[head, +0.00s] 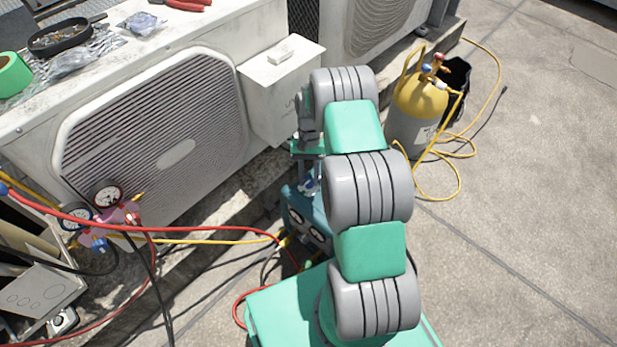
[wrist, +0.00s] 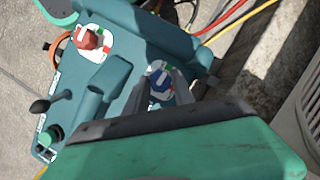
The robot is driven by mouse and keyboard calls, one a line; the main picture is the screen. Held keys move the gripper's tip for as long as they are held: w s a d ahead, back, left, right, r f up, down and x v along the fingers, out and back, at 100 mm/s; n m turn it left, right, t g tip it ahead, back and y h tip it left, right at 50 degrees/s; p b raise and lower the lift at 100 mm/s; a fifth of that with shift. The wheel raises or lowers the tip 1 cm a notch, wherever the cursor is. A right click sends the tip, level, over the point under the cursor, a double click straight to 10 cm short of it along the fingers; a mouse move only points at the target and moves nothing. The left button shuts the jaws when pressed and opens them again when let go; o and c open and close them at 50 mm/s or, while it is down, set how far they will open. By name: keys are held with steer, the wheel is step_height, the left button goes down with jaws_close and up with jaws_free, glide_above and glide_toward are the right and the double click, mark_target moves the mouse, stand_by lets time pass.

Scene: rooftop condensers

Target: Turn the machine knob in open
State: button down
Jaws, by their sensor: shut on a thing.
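The machine (head: 306,215) is a teal box on the ground below the condenser, partly hidden by my arm in the head view. The wrist view shows its top panel (wrist: 118,85) close up, with a red knob (wrist: 88,41) on a white round plate at upper left and a blue knob (wrist: 159,80) on a white plate near the middle. My gripper (wrist: 164,88) is over the blue knob, its two grey fingers on either side of it and shut on it. Which way the knob points is hard to tell. A black lever (wrist: 42,105) stands at the panel's left.
A condenser (head: 160,145) stands at left with tape, a tray and pliers on top. A manifold gauge set (head: 108,215) with red, yellow and black hoses hangs in front. A yellow-topped cylinder (head: 415,105) stands at back right. The concrete at right is mostly clear.

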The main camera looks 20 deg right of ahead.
steer(key=shift+s, duration=0.15)
steer(key=c, duration=1.1)
jaws_free()
steer(key=shift+o, duration=0.2)
steer(key=p+v, duration=0.2)
steer(key=v, duration=0.5)
steer(key=shift+w+r, duration=0.2)
steer(key=shift+r, duration=0.15)
